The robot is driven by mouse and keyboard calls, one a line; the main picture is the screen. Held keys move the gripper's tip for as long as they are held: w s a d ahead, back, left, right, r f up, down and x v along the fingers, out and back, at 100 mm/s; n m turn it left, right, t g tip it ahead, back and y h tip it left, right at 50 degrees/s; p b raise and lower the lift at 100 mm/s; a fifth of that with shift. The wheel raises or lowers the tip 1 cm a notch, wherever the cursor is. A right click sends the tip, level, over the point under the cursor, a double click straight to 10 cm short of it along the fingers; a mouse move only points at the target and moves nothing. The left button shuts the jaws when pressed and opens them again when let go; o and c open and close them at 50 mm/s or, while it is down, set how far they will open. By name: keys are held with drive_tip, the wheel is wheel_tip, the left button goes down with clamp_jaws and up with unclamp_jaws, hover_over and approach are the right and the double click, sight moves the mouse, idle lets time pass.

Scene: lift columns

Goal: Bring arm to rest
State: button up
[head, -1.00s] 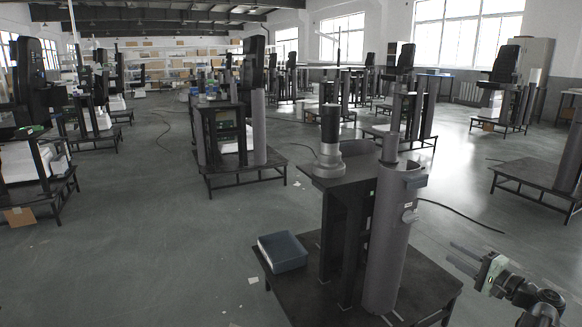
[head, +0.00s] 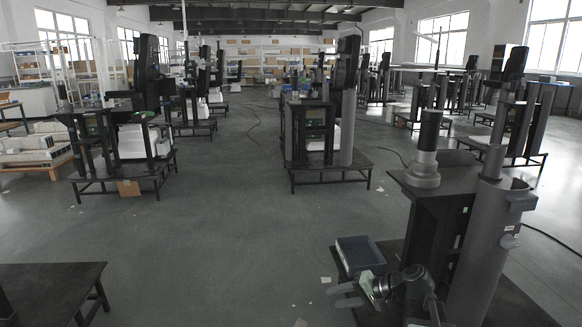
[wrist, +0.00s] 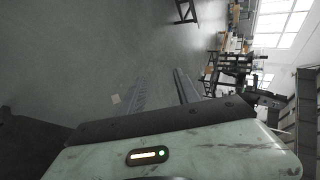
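My gripper (head: 344,295) is at the lower middle right of the head view, pointing left, in front of the nearest lift column's base. Its two grey fingers are apart with nothing between them. In the wrist view the fingers of my gripper (wrist: 158,82) also stand apart, over bare floor, beyond the pale green housing. My arm (head: 412,285) comes in from the bottom right, folded low in front of the column stand. A blue-grey bin (head: 360,254) lies just behind the gripper in the picture; I cannot tell the exact gap.
The grey lift column (head: 484,250) and its dark stand (head: 436,200) rise close on the right. A low dark table (head: 50,282) is at the lower left. More columns on platforms (head: 330,172) stand farther back. Grey floor (head: 210,240) is open in the middle.

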drive_tip(key=s+a+f+n+g+h, duration=0.4)
drive_tip(key=s+a+f, duration=0.3)
drive_tip(key=a, duration=0.1)
drive_tip(key=s+d+f+g+h+p, duration=0.15)
drive_tip(key=s+d+h, duration=0.35)
drive_tip(key=d, duration=0.5)
wheel_tip(320, 180, up, 32)
drive_tip(key=w+h+p, duration=0.1)
drive_tip(key=p, duration=3.1)
drive_tip(key=shift+a, duration=0.3)
drive_tip(key=shift+w+f+t, duration=0.1)
drive_tip(key=shift+f+t, duration=0.05)
drive_tip(key=shift+t, duration=0.1)
